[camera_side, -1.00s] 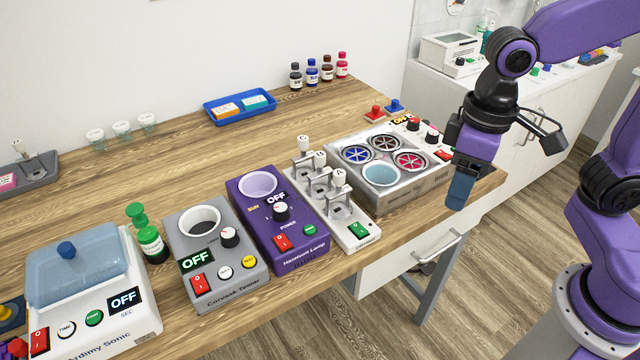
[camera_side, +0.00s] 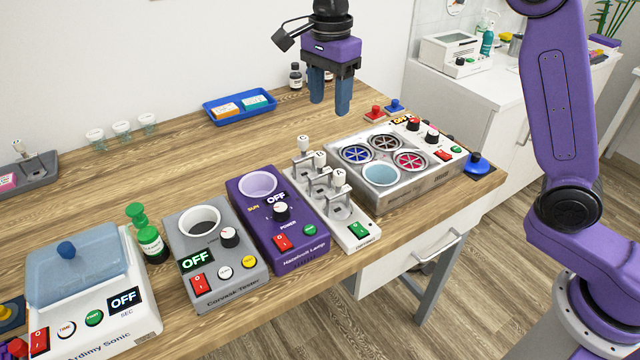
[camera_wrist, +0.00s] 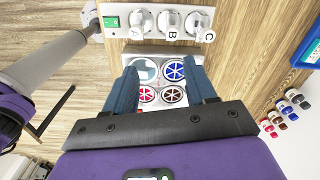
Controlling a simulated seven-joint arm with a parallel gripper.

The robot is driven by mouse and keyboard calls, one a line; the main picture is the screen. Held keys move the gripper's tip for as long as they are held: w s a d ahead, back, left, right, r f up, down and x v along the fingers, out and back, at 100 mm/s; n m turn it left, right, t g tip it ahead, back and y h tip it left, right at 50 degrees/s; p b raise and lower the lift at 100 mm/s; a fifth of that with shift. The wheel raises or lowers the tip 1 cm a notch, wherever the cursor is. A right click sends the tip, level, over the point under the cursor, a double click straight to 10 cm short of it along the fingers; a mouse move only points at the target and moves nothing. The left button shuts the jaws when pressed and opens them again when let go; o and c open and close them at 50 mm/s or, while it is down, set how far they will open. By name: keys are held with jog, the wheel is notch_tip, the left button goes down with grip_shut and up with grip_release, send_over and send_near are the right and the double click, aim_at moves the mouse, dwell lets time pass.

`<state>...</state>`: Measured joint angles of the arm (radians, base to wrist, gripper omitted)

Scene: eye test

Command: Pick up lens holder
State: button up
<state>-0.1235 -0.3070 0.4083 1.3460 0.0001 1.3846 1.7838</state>
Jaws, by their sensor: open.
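Several grey holders with white lettered knobs could be the lens holder; I cannot tell which one is meant. Three of them stand upright in a row on a white base (camera_side: 359,243), with the middle holder (camera_side: 319,180) between the far and near ones. The row also shows at the top of the wrist view, with a knob marked C (camera_wrist: 197,25). Another white-knobbed holder (camera_side: 22,152) is in a grey tray at the far left. My gripper (camera_side: 330,108) is open and empty, pointing down above the table, apart from all holders.
A metal unit with round wells (camera_side: 432,180) is right of the row; it lies between my fingers in the wrist view. A purple lamp box (camera_side: 300,250) is close on the left. Bottles (camera_side: 296,76) and a blue tray (camera_side: 213,115) are behind. Bare wood lies mid-table.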

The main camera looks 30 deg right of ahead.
aim_at(320, 154)
jog(key=f, duration=0.4)
jog(key=w+f+m, duration=0.1)
jog(key=f, duration=0.3)
jog(key=w+f+m, duration=0.1)
jog(key=f, duration=0.3)
jog(key=shift+w+d, duration=0.1)
jog(key=shift+d, duration=0.1)
jog(key=shift+w+a+f, duration=0.1)
jog(key=shift+a+f, duration=0.15)
jog(key=shift+f, duration=1.1)
jog(key=shift+a+f, duration=0.2)
jog(key=shift+f, duration=1.1)
grip_shut()
